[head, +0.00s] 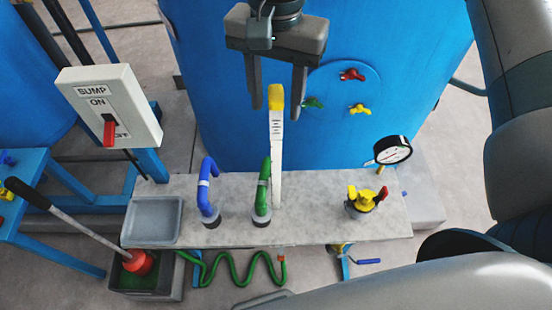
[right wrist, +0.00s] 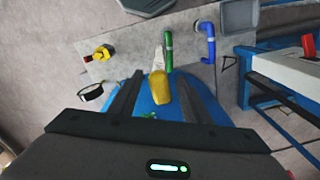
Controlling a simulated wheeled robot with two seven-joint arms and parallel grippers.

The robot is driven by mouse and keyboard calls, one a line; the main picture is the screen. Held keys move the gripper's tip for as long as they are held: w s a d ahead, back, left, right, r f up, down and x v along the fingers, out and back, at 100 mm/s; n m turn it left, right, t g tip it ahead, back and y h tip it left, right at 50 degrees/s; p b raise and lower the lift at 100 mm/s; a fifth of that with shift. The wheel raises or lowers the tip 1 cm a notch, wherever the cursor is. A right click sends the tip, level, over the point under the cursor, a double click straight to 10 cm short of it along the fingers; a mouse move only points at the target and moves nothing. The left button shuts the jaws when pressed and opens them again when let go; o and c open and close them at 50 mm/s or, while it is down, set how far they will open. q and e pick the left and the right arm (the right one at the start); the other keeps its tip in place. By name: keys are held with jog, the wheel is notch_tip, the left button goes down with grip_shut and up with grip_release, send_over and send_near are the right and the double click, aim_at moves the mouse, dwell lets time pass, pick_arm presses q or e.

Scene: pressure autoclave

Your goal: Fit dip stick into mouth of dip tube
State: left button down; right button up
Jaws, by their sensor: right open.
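The dip stick is a white graduated strip (head: 276,160) with a yellow handle (head: 276,97). It stands roughly upright, its lower end at the grey slab close beside the green bent pipe (head: 264,185). My right gripper (head: 278,114) points down from above, open, with the yellow handle between its two fingers and a gap on each side. The right wrist view also shows the yellow handle (right wrist: 160,87) between the spread fingers. I cannot tell which part is the dip tube's mouth, nor whether the stick's lower end is in it. My left gripper is not in view.
The grey slab (head: 330,226) also carries a blue bent pipe (head: 207,190), a yellow valve with a red lever (head: 362,203) and a grey tray (head: 155,220). A dial gauge (head: 393,149) stands at the right. The blue tank (head: 215,90) rises behind. A sump switch box (head: 109,107) is at the left.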

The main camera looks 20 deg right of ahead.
dwell(0.4)
grip_shut()
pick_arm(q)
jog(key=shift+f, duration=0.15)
pick_arm(e)
jog(key=shift+r, duration=0.1)
